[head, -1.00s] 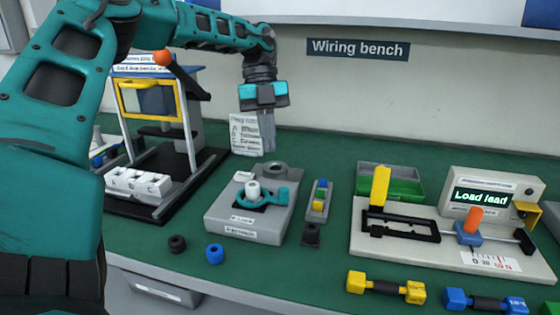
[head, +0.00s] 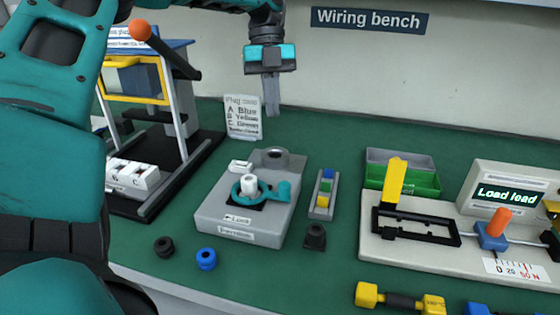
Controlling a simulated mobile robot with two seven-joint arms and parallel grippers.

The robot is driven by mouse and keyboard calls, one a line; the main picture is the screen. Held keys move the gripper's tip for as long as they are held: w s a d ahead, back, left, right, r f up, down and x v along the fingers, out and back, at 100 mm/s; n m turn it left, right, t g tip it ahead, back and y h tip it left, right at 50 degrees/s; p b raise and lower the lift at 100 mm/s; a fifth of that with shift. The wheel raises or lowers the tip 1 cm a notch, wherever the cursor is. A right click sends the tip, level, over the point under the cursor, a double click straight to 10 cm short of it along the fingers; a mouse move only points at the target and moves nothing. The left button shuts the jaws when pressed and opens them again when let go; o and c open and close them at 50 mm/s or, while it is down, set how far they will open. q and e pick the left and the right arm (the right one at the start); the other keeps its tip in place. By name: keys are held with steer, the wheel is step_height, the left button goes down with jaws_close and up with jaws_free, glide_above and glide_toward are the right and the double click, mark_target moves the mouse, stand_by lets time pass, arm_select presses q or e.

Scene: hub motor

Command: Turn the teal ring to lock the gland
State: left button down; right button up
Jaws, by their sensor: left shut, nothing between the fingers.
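The teal ring (head: 238,190) lies around a white upright gland (head: 249,184) on top of a grey block (head: 220,216). Its teal lever tab (head: 284,189) points to the right. My left gripper (head: 271,108) is shut and empty, pointing down in the air above and behind the block, apart from the ring. My right gripper is not in view.
Black (head: 163,248) and blue (head: 206,259) round pieces lie in front of the block. A strip of coloured blocks (head: 321,195) is to its right. A framed press with an orange-knobbed lever (head: 185,66) stands left. A load test stand (head: 410,248) is right.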

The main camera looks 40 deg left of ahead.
arm_select(q)
steer(key=shift+f, duration=0.1)
steer(key=b+x, duration=0.2)
steer(key=x, duration=0.8)
steer(key=shift+s+f, duration=0.1)
steer(key=shift+f, duration=0.15)
steer(key=shift+s+d+r, duration=0.15)
steer(key=shift+s+d, duration=0.35)
steer(key=shift+d, duration=0.35)
steer(key=shift+s+d+r, duration=0.2)
steer(key=shift+s+d, duration=0.35)
steer(key=shift+d, duration=0.25)
